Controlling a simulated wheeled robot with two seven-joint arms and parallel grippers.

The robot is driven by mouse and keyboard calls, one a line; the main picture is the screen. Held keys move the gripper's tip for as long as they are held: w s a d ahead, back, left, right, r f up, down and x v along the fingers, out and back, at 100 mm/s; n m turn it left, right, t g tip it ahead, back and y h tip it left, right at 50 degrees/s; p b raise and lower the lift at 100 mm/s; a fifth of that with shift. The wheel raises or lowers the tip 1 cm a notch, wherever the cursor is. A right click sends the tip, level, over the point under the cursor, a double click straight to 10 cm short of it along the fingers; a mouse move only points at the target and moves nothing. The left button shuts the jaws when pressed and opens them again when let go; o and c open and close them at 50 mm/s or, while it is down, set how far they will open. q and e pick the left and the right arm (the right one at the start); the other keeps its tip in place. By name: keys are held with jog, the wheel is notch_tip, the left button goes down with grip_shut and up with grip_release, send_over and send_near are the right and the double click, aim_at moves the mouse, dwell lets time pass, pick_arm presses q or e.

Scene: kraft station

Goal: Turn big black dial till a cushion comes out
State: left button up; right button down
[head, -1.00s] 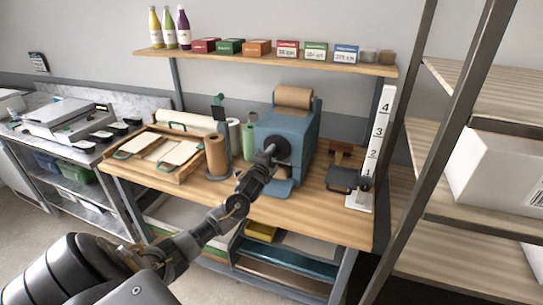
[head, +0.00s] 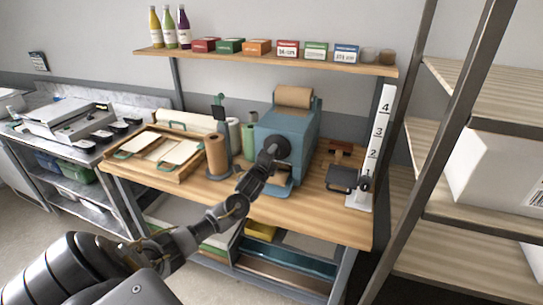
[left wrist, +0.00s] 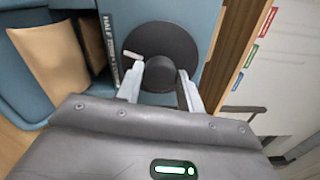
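The big black dial (head: 277,146) is on the front of a blue machine (head: 297,128). In the left wrist view the dial (left wrist: 181,48) is a dark disc with a round hub and a pale mark at its upper left. My left gripper (left wrist: 160,78) has its fingers on either side of the hub and appears shut on it. In the head view the left gripper (head: 268,160) reaches the dial from below and partly covers it. A tan paper cushion (left wrist: 51,60) shows at the machine's opening, and a brown bit of it (head: 281,178) shows below the dial. My right gripper is not in view.
A brown paper roll (head: 293,97) tops the machine. A wooden tray (head: 172,167) and a brown roll (head: 216,155) stand left of it. A dark stand (head: 341,178) and a numbered white post (head: 377,135) are to the right. The bench front is mostly clear.

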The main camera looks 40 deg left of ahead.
pick_arm(q)
jog(key=o, duration=0.5)
jog(key=shift+c, duration=0.2)
jog(key=b+v, duration=0.3)
jog(key=v, duration=0.7)
jog(key=shift+s, duration=0.3)
jog(key=shift+d, duration=0.2)
